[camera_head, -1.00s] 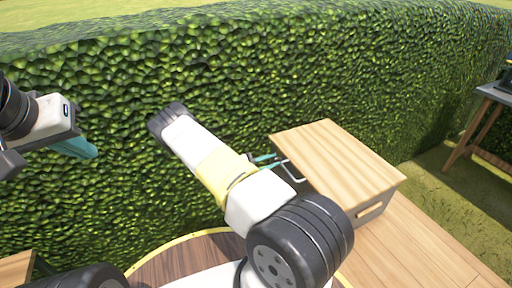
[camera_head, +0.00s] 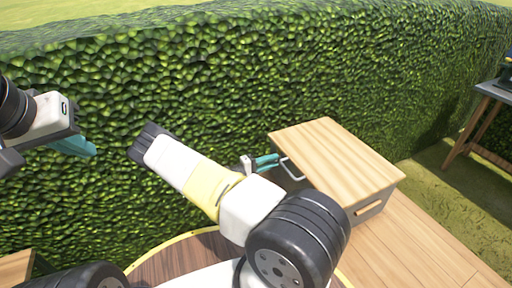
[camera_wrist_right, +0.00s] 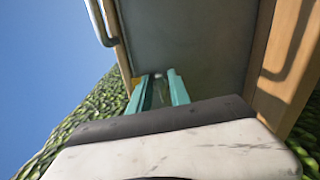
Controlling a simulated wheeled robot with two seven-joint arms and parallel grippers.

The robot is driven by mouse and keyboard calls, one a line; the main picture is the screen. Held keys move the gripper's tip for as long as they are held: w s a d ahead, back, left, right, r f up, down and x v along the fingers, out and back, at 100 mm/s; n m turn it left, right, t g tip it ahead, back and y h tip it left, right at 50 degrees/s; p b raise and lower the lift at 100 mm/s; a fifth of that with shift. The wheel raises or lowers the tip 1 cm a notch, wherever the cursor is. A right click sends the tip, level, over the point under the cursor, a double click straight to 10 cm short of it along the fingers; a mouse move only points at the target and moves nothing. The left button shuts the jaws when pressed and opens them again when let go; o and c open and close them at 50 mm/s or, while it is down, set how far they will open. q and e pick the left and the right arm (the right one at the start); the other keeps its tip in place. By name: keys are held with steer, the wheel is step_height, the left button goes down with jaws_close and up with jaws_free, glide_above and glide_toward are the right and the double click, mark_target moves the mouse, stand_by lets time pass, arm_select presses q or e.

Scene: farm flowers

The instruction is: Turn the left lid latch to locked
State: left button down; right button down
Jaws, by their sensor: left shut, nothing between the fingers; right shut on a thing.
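A wooden box with a pale lid (camera_head: 335,155) stands on the deck, with a metal bar handle (camera_head: 291,169) on its near left side. My right gripper (camera_head: 267,161) reaches that side with its teal fingers. In the right wrist view my right gripper (camera_wrist_right: 160,90) is shut on a small grey piece (camera_wrist_right: 158,92) at the box's grey panel. I take it for the left lid latch; its turn position is mostly hidden by the fingers. My left gripper (camera_head: 80,147) is shut and empty at the far left, well away from the box.
A tall green hedge (camera_head: 200,80) runs behind the box. A dark-topped table (camera_head: 493,95) stands at the far right. The wooden deck (camera_head: 430,250) is clear right of the box.

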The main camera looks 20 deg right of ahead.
steer(key=shift+f+m, duration=0.1)
steer(key=shift+m, duration=0.5)
steer(key=c, duration=1.2)
jaws_free()
steer(key=shift+c, duration=0.2)
steer(key=a, duration=0.7)
steer(key=shift+s+a, duration=0.3)
steer(key=shift+a, duration=0.1)
